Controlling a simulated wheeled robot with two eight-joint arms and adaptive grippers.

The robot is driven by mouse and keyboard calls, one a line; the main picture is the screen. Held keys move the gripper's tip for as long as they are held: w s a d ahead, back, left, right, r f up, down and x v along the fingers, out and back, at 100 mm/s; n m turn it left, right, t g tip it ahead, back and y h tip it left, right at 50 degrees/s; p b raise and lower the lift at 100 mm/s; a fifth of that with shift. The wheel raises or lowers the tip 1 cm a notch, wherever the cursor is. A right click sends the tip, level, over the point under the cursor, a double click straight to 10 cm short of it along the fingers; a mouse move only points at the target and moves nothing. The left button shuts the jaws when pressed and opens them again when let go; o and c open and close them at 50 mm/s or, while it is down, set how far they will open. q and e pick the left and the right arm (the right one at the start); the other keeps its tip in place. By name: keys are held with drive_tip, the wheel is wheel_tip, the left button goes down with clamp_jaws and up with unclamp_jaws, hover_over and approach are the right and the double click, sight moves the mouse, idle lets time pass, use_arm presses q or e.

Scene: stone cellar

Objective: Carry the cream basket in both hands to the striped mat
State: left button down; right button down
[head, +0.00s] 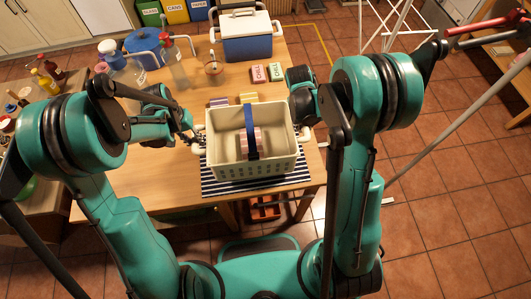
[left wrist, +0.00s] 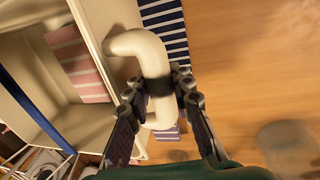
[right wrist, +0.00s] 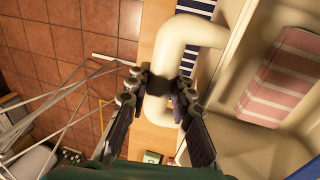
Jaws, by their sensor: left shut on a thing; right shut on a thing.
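The cream basket (head: 252,165) is upright over the navy-and-white striped mat (head: 215,187), whose stripes show at its front and left. I cannot tell whether the basket touches the mat. A blue band (head: 250,130) spans the basket, and a pink-and-white striped thing (right wrist: 287,75) lies inside. My left gripper (head: 194,138) is shut on the basket's left side handle (left wrist: 150,55). My right gripper (head: 303,122) is shut on its right side handle (right wrist: 185,40). The mat also shows below the basket in the left wrist view (left wrist: 165,22).
The wooden table (head: 165,170) has purple and yellow striped things (head: 248,97) just behind the basket. Two small boxes (head: 268,72), a blue-and-white cooler (head: 247,40), bottles and a blue pot (head: 143,42) stand further back. A white rack (head: 395,25) is at the right.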

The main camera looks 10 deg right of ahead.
use_arm(q)
drive_tip(key=shift+a, duration=0.3)
use_arm(e)
drive_tip(key=shift+a+r, duration=0.1)
drive_tip(key=shift+a, duration=0.2)
use_arm(q)
drive_tip(key=shift+d+f, duration=0.1)
use_arm(e)
drive_tip(key=shift+d, duration=0.1)
